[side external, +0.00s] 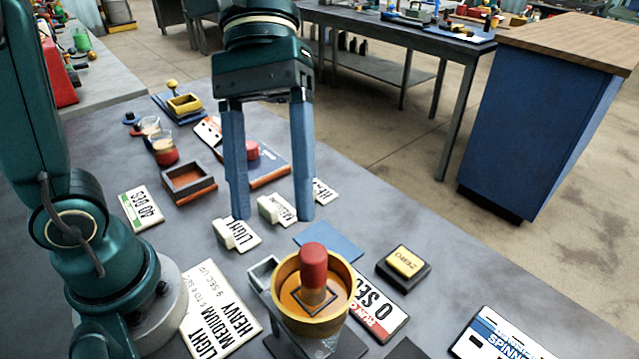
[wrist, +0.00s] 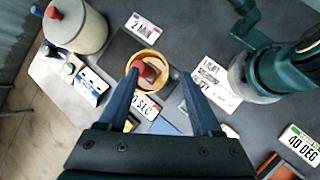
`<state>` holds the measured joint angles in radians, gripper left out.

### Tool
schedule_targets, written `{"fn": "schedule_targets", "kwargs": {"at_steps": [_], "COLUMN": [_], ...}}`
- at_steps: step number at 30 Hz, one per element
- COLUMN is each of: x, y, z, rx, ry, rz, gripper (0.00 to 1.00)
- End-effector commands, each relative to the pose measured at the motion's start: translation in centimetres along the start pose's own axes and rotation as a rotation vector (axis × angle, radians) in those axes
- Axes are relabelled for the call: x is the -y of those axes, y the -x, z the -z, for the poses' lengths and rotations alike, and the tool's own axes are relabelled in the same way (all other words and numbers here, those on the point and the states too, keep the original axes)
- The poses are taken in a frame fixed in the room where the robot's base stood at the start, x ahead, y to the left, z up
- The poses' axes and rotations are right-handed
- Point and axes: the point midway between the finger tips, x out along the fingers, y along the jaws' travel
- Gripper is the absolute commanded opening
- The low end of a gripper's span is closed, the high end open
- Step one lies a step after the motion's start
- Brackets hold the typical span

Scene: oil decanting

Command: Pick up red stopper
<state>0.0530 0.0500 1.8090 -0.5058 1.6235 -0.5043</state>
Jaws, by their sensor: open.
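The red stopper (side external: 314,265), with a tan lower part, stands upright in a yellow round cup (side external: 342,312) at the lower middle of the side view. In the wrist view the stopper (wrist: 148,72) shows inside the yellow ring, close to the left finger's tip in the picture. My gripper (side external: 272,216) is open and empty, its two blue fingers pointing down. In the side view it appears behind the cup, above the table by the small label stands. The wrist view shows its fingers (wrist: 160,75) spread wide. I see no contact with the stopper.
White label stands (side external: 237,236) sit near the fingertips. A "ZERO" block (side external: 404,262) and "0 SEC" card (side external: 378,305) lie right of the cup. A brown open box (side external: 188,182) and red-filled beaker (side external: 164,150) stand behind. A cream jar (wrist: 75,30) shows in the wrist view.

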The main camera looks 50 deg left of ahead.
Motion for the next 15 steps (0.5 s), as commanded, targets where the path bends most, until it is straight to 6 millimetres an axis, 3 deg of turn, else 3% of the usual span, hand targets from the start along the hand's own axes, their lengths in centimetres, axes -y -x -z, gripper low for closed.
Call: {"fn": "schedule_targets", "kwargs": {"at_steps": [3,9,12,15], "x": [-1.8,-3.8,-4.4,-3.8], "y": [-0.5,-0.7,-0.7,-2.5], "z": [-0.3,-0.5,-0.4,0.6], "rx": [0.194,0.424,0.498,0.495], "ry": [0.127,0.280,0.331,0.331], "rz": [0.003,0.020,0.031,0.029], "gripper": [0.66,0.66,0.66,0.66]}}
